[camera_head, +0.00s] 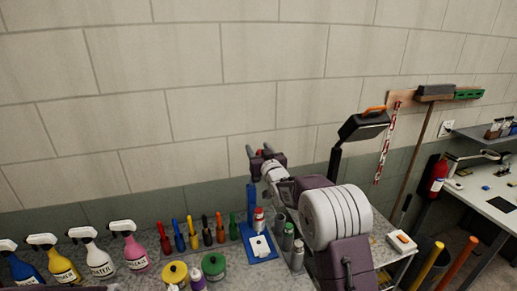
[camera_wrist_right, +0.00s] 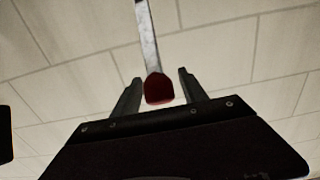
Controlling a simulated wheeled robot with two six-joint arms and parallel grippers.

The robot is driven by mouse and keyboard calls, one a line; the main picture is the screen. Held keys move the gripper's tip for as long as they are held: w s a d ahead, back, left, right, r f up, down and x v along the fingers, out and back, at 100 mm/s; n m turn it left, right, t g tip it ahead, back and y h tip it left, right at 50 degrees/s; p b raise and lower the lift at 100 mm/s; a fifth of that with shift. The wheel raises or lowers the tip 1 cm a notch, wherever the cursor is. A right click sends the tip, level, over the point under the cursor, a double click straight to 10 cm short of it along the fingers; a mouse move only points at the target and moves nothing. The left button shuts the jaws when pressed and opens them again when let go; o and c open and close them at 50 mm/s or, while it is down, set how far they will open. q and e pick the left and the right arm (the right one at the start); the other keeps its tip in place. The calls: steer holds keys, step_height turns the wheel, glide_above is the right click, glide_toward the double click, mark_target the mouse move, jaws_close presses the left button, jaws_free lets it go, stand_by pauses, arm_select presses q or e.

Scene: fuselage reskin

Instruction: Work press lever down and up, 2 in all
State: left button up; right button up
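The press (camera_head: 251,205) is blue, with an upright column on a flat blue base, and stands on the bench left of my right arm. Its lever (camera_wrist_right: 149,40) shows in the right wrist view as a grey metal bar ending in a dark red knob (camera_wrist_right: 159,89). My right gripper (camera_head: 259,152) is raised above the press, against the wall. In the right wrist view its two fingers (camera_wrist_right: 159,88) stand apart on either side of the knob, with gaps visible on both sides. In the head view the arm and gripper hide most of the lever. My left gripper is out of view.
Several spray bottles (camera_head: 95,258) and upright coloured-handle tools (camera_head: 193,233) stand left of the press. Yellow and green tubs (camera_head: 214,266) stand in front of the tools. Grey cans (camera_head: 288,237) stand close to its right. A black lamp (camera_head: 362,127) rises behind my right arm.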

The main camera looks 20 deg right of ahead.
steer(key=shift+s, duration=0.1)
steer(key=c, duration=1)
jaws_close()
steer(key=shift+f, duration=0.1)
